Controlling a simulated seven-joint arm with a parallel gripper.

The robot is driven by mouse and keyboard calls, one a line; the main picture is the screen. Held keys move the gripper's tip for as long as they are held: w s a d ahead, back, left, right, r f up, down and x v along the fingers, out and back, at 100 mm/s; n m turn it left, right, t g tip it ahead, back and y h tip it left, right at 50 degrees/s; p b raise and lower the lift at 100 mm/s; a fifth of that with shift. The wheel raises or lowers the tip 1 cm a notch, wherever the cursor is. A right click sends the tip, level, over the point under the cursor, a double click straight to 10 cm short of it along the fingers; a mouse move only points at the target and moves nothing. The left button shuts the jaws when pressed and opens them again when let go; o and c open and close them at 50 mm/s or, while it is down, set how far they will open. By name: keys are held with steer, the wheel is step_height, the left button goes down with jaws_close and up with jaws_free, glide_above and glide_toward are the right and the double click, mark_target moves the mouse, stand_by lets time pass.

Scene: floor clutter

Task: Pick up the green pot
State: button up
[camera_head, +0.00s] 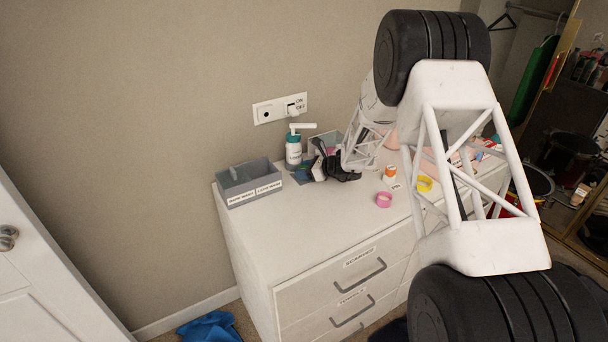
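I cannot make out a clear green pot in this view. A white pump bottle with a green-teal band (293,152) stands upright on the white dresser. My gripper (321,164) is dark and low over the dresser top, just right of the bottle. It is small and partly merged with dark items around it, so I cannot tell whether its fingers are open or hold anything. My arm links cover much of the dresser's right side and may hide things there.
A grey divided organizer (236,191) sits at the dresser's left end. A pink ring (383,200), a yellow ring (424,184) and an orange-and-white jar (390,173) stand right of the gripper. The dresser's (290,238) front left top is clear. A wall socket (280,109) is behind.

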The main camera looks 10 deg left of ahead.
steer(key=shift+r, duration=0.15)
steer(key=shift+c, duration=0.4)
steer(key=shift+r, duration=0.55)
steer(key=shift+s+d+r, duration=0.1)
steer(key=shift+s+r, duration=0.1)
steer(key=shift+r, duration=0.4)
steer(key=shift+s+d+r, duration=0.1)
steer(key=shift+s+r, duration=0.05)
steer(key=shift+r, duration=0.4)
steer(key=s+d, duration=0.2)
steer(key=s, duration=0.2)
steer(key=s+d+r, duration=0.1)
steer(key=s+d, duration=0.1)
steer(key=s, duration=0.3)
steer(key=s+d, duration=0.2)
steer(key=s, duration=0.2)
steer(key=shift+s+d+r, duration=0.15)
steer(key=shift+s+d, duration=0.1)
steer(key=shift+s, duration=0.1)
steer(key=w+d+m+t, duration=0.1)
steer(key=w+d, duration=0.1)
steer(key=d, duration=0.1)
steer(key=w+d+r+m+t, duration=0.1)
steer(key=w+d, duration=0.2)
steer(key=d, duration=0.1)
steer(key=w+d+m+t, duration=0.1)
steer(key=w+d, duration=0.2)
steer(key=shift+d+r+t+h, duration=0.3)
steer(key=shift+d+r+h, duration=0.05)
steer(key=shift+h, duration=0.05)
